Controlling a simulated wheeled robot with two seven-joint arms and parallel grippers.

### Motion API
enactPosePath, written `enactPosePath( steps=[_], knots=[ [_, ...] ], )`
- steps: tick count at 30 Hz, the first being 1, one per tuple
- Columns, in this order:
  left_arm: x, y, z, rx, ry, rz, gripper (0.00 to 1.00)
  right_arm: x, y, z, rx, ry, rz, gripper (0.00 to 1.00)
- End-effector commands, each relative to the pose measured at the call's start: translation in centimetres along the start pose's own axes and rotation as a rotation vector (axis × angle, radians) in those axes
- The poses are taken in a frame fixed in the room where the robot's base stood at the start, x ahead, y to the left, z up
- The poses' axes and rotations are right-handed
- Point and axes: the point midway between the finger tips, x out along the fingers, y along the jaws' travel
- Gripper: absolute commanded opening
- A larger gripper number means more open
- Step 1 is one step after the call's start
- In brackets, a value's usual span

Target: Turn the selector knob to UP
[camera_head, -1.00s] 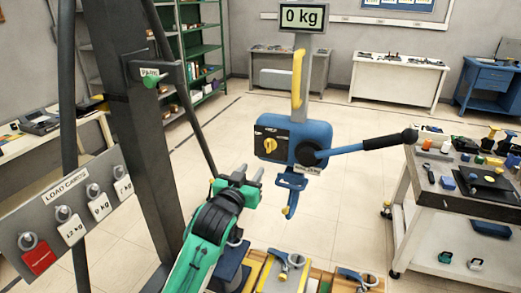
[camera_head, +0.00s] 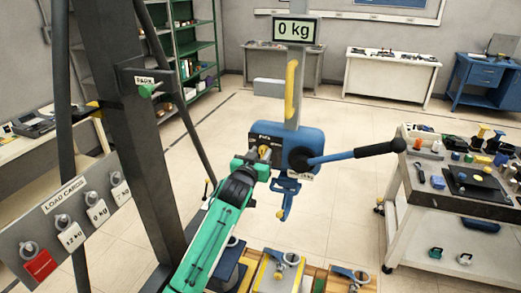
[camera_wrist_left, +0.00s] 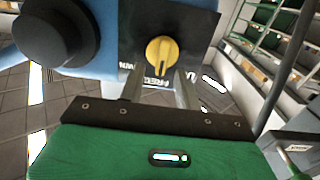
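The yellow selector knob (camera_head: 264,152) sits on a black panel (camera_wrist_left: 125,62) on the front of the blue hoist body (camera_head: 304,137). In the left wrist view the knob (camera_wrist_left: 159,56) stands with its ridge roughly upright, over the word FREE, which appears upside down; lettering to both sides is partly hidden. My left gripper (camera_head: 261,160) is right at the panel. Its two fingers (camera_wrist_left: 159,78) are apart, one on each side of the knob's lower end in the wrist view. Whether they touch it I cannot tell. My right gripper is not in view.
A blue lever (camera_head: 352,154) with a black grip extends right from the hoist. A blue hook (camera_head: 285,197) hangs below. A display reading 0 kg (camera_head: 293,30) stands above. A load cards board (camera_head: 75,220) is at left, and a tool cart (camera_head: 440,210) at right.

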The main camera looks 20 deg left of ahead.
Motion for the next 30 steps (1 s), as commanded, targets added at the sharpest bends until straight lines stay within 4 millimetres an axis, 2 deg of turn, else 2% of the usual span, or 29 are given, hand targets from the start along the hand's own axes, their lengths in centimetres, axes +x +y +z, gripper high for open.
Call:
enactPosePath(
  steps=[4, 12, 18, 30],
  knots=[
    [0.63, 0.02, -0.02, 0.0, -0.001, 0.0, 0.34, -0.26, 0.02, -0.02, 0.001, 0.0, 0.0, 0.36],
    [0.69, 0.0, 0.02, 0.0, 0.0, 0.0, 0.34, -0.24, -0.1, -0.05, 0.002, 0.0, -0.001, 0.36],
    [0.68, -0.01, 0.02, 0.001, 0.0, 0.0, 0.0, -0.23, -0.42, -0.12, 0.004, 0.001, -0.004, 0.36],
    [0.68, -0.12, 0.06, -0.056, 0.0, -0.001, 0.0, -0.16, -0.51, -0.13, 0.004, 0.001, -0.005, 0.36]
  ],
)
